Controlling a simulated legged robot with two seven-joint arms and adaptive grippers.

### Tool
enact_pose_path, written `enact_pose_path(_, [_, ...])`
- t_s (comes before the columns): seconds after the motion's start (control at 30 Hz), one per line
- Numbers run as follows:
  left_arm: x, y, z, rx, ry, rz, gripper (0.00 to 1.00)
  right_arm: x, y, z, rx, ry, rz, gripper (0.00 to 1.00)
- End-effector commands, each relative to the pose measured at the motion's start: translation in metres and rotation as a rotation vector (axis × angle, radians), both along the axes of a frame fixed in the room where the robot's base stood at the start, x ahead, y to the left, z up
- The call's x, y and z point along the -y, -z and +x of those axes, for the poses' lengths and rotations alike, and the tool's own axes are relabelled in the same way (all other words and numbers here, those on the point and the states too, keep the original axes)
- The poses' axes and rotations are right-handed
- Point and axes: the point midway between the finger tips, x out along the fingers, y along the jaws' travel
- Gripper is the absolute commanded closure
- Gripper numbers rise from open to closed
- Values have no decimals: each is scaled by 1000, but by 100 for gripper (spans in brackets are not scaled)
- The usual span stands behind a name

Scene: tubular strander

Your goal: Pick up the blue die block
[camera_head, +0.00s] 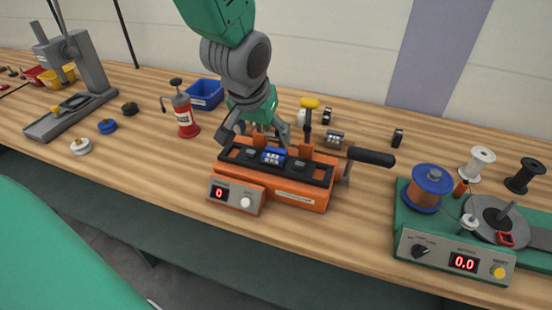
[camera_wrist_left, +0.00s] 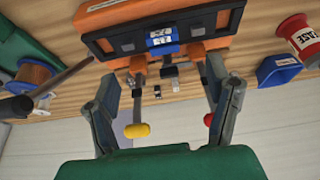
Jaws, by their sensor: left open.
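The blue die block (camera_head: 273,156) sits in the middle of the black top rail of the orange press unit (camera_head: 290,198). Dark blocks flank it on the rail. In the left wrist view the blue die block (camera_wrist_left: 162,38) shows near the top, beyond the fingertips. My left gripper (camera_head: 256,133) is over the back of the orange unit, with its fingers spread. In the left wrist view the open left gripper (camera_wrist_left: 160,78) has nothing between its fingers on the blue block. My right gripper is not in view.
A yellow-topped post (camera_head: 309,104) and a black-handled lever (camera_head: 370,157) stand close to the gripper. A red can (camera_head: 185,117) and a blue bin (camera_head: 206,94) are left of it. A green winding machine (camera_head: 455,245) is at right. Bare table lies at front left.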

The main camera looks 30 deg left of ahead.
Motion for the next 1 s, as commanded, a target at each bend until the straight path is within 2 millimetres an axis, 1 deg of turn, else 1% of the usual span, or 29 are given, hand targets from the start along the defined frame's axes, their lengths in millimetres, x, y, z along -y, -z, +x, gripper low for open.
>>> enact_pose_path(0.07, [-1,9,3,-4,-2,-1,28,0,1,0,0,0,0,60])
enact_pose_path(0.3, [-5,53,21,-4,-2,0,28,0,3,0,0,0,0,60])
enact_pose_path(0.4, [-7,66,26,-2,-1,0,28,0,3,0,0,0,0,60])
enact_pose_path(0.67, [-8,83,34,0,0,1,28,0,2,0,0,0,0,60])
enact_pose_path(0.9, [-11,114,50,-1,0,1,28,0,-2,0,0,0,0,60])
enact_pose_path(1.0, [-12,122,52,0,-1,1,28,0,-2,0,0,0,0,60])
